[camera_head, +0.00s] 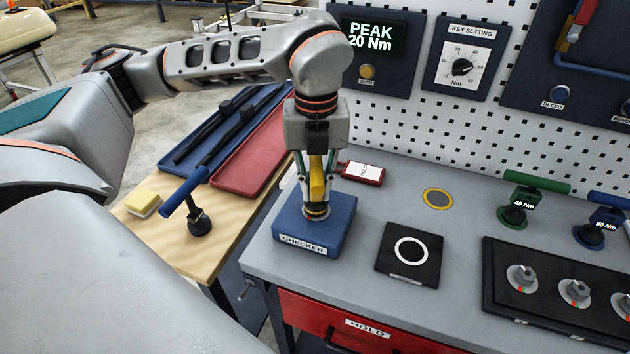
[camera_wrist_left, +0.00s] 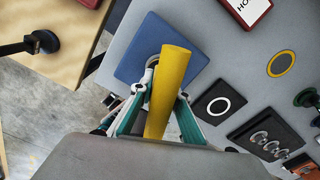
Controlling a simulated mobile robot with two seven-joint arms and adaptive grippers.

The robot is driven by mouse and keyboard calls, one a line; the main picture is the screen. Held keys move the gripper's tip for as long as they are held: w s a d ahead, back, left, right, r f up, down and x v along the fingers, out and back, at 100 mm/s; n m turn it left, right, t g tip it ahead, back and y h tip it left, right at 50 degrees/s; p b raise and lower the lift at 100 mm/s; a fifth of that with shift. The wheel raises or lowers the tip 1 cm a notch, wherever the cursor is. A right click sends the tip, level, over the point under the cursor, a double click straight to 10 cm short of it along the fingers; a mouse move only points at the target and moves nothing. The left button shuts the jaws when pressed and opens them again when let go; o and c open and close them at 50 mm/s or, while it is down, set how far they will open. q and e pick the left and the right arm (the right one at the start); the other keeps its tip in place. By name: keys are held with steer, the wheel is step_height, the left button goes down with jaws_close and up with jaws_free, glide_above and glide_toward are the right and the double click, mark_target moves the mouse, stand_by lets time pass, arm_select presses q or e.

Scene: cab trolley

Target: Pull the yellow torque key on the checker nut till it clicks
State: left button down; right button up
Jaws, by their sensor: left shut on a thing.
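The yellow torque key (camera_head: 317,183) stands on the blue checker block (camera_head: 300,237), over the checker nut, which the key and gripper hide. In the left wrist view the yellow handle (camera_wrist_left: 170,85) runs up between the fingers. My left gripper (camera_head: 316,178) points down and is shut on the yellow torque key. The display (camera_head: 372,38) on the wall reads PEAK 20 Nm. The KEY SETTING dial (camera_head: 462,67) is beside it. My right gripper is not in view.
A wooden table (camera_head: 160,236) on the left holds a blue-handled key (camera_head: 185,190), a yellow sponge (camera_head: 143,203) and trays. A black ring pad (camera_head: 409,254), a HOLD tag (camera_head: 362,173), green (camera_head: 536,181) and blue (camera_head: 606,200) keys and a black nut plate (camera_head: 495,257) lie right.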

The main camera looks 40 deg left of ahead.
mark_target(316, 161)
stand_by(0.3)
arm_select(q)
steer(key=m+p, duration=0.1)
steer(key=m, duration=0.2)
steer(key=shift+r, duration=0.15)
steer(key=shift+m+p, duration=0.4)
steer(key=shift+m, duration=0.8)
steer(key=shift+r+p, duration=0.95)
steer(key=shift+r, duration=0.4)
steer(key=shift+r+p, duration=1.4)
steer(key=shift+r, duration=0.85)
